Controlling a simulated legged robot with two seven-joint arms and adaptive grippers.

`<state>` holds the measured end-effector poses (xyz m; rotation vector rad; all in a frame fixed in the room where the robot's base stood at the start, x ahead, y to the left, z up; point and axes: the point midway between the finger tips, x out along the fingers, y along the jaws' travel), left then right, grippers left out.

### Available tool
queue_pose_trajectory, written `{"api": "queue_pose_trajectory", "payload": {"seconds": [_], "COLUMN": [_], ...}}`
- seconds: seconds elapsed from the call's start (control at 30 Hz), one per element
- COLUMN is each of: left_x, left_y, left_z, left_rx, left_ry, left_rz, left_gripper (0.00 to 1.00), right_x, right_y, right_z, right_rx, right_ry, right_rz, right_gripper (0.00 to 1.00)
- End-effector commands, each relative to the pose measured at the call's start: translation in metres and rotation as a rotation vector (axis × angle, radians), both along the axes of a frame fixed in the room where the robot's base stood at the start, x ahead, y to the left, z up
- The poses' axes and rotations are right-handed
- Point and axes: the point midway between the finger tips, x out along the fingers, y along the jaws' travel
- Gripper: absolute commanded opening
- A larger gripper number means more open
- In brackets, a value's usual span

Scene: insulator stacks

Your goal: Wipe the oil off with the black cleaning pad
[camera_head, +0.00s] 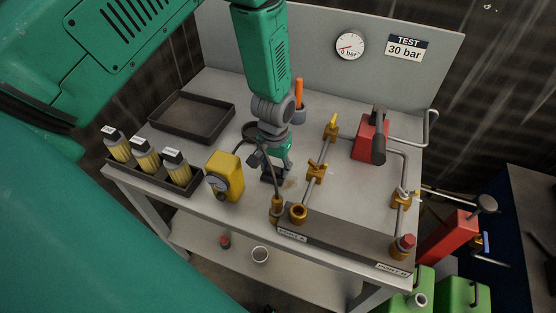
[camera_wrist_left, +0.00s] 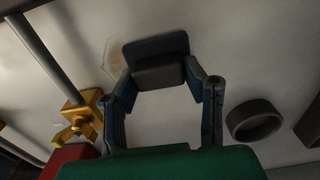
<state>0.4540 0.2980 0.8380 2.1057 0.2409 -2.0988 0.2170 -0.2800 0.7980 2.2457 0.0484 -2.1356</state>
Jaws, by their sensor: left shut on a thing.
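My left gripper (camera_head: 272,166) points down over the grey bench and is shut on the black cleaning pad (camera_head: 270,179). In the left wrist view the pad (camera_wrist_left: 158,48) sits between both fingertips, a dark plate with a raised block. It is at or close to the bench top; contact cannot be told. A faint brown oil patch (camera_head: 291,183) lies right beside the pad, and in the left wrist view the stain (camera_wrist_left: 113,60) shows at the pad's left edge, partly covered by it. My right gripper is not in view.
A yellow meter (camera_head: 225,176) stands left of the gripper, with a rack of yellow bottles (camera_head: 146,154) beyond. Brass valves and pipes (camera_head: 316,171) stand close on the right, near a red pump (camera_head: 367,140). A dark ring (camera_wrist_left: 236,128) and empty tray (camera_head: 193,134) lie behind.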

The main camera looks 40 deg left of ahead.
Motion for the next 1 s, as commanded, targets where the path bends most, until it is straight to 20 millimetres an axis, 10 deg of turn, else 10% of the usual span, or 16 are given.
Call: {"api": "queue_pose_trajectory", "payload": {"seconds": [1.0], "left_x": [-0.001], "left_y": [0.0], "left_z": [0.059], "left_rx": [-0.002], "left_ry": [0.001], "left_rz": [0.0], "left_gripper": [0.0], "right_x": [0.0], "right_y": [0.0], "right_z": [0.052], "right_rx": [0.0], "right_ry": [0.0], "right_rz": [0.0], "right_gripper": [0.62]}}
